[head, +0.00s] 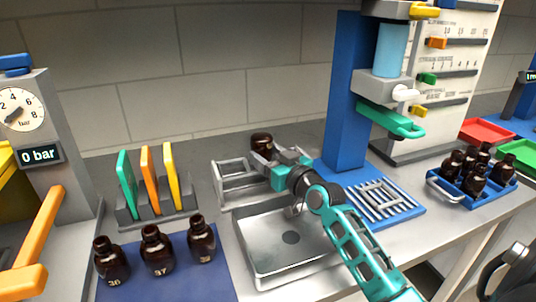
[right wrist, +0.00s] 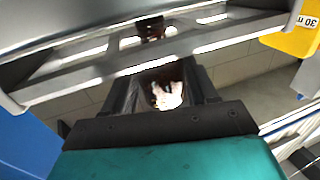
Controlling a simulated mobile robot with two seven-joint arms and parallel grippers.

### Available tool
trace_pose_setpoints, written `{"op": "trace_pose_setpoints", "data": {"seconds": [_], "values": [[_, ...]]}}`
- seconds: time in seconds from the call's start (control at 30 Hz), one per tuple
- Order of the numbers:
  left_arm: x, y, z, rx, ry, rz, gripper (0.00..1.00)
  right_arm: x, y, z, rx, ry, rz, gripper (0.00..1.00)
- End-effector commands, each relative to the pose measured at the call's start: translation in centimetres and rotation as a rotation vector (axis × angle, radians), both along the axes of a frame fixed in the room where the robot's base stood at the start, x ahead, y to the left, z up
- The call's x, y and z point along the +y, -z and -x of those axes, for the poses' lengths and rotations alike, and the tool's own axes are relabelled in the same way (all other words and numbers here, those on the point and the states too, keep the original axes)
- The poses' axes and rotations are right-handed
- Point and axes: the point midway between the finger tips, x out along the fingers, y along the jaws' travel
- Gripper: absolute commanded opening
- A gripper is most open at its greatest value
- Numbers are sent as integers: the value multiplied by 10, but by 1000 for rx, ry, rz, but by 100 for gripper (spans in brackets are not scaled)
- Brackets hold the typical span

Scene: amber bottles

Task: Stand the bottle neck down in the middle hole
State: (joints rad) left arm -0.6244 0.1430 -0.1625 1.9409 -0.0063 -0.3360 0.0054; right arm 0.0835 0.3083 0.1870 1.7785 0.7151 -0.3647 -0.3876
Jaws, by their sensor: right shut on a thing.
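My right gripper (head: 268,158) is shut on a dark brown bottle (head: 262,142) at the grey metal rack (head: 238,167), behind the sink. The bottle's rounded end shows above the fingers in the head view. In the right wrist view, the bottle body (right wrist: 163,92) is between the fingers. A narrow brown part (right wrist: 151,28), seemingly its neck, shows between the rack's bars (right wrist: 130,65), so the bottle appears neck down. The gripper and arm hide part of the rack, and I cannot tell for sure which hole this is. My left gripper is not in view.
Bottles 36 (head: 110,262), 37 (head: 156,250) and another (head: 202,240) stand on a blue mat (head: 190,282). A steel sink (head: 290,265) is in front of the rack. A blue stand (head: 345,100) rises right of it. A blue crate (head: 460,188) holds several bottles.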

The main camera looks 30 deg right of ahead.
Motion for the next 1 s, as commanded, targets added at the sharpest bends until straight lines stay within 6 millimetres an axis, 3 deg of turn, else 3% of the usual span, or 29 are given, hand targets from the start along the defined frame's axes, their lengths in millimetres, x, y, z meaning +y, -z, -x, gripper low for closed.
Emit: {"op": "trace_pose_setpoints", "data": {"seconds": [0.37,0.4,0.67,0.87,1.0], "values": [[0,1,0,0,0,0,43,0,1,0,-1,0,0,19],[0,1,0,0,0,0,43,0,1,0,-1,0,0,60],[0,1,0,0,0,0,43,0,1,0,0,0,0,85],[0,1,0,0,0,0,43,0,2,0,1,0,-1,88],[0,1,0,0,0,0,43,0,2,0,1,0,-1,100]]}}
